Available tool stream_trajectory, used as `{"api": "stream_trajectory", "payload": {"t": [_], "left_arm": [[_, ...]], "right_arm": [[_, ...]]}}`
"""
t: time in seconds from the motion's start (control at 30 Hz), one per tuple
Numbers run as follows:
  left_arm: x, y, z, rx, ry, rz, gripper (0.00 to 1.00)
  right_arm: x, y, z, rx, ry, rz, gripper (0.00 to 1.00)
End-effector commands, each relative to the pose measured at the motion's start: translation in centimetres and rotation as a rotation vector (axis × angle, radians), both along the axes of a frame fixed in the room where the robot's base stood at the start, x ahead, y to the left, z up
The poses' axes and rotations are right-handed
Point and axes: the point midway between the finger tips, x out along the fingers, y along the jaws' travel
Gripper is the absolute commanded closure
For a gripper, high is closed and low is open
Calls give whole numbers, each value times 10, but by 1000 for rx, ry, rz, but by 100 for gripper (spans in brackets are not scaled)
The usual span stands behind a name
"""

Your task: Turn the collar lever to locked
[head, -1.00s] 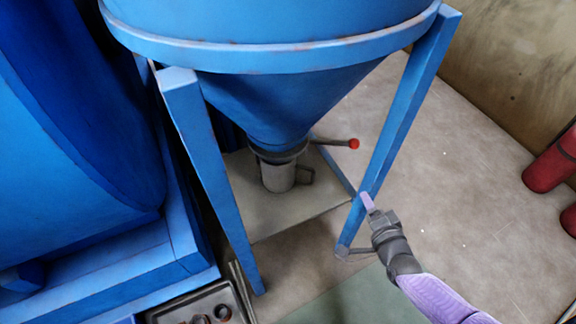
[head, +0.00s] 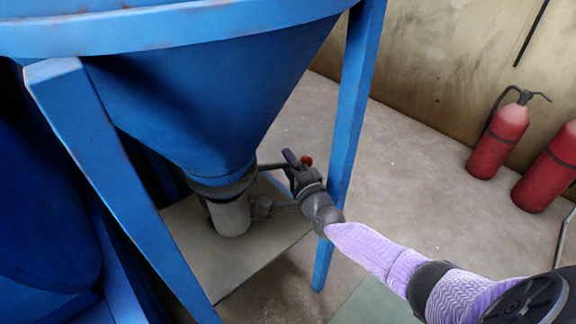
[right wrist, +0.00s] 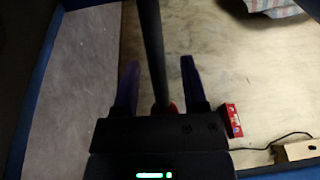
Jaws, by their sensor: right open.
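The collar lever is a dark rod (head: 270,167) with a red knob (head: 306,161). It sticks out to the right from the dark collar (head: 222,187) under the blue hopper cone (head: 205,100). My right gripper (head: 291,158) is at the lever's knob end, with its purple fingers apart. In the right wrist view the rod (right wrist: 151,45) runs between the two open fingers (right wrist: 159,64), with a visible gap on both sides. The red knob (right wrist: 160,107) sits close to the palm. The gripper partly hides the lever in the head view. My left gripper is not in view.
A blue hopper leg (head: 352,110) stands just behind and right of my right gripper. Another blue leg (head: 110,170) stands at the left. A grey outlet pipe (head: 231,214) hangs below the collar. Red fire extinguishers (head: 498,140) stand by the wall at right.

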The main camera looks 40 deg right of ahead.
Motion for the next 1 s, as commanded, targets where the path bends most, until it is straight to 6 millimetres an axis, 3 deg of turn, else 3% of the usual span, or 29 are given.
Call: {"api": "stream_trajectory", "payload": {"t": [0.1, 0.3, 0.37, 1.0], "left_arm": [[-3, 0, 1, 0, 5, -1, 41], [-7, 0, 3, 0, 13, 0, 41], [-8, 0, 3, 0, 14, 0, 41], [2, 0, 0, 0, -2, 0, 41]], "right_arm": [[0, 0, 0, 0, 0, 0, 49], [0, 0, 0, -1, 1, 0, 91], [0, 0, 0, -1, 1, 0, 100], [-1, 0, -1, -1, 2, 1, 100]]}}
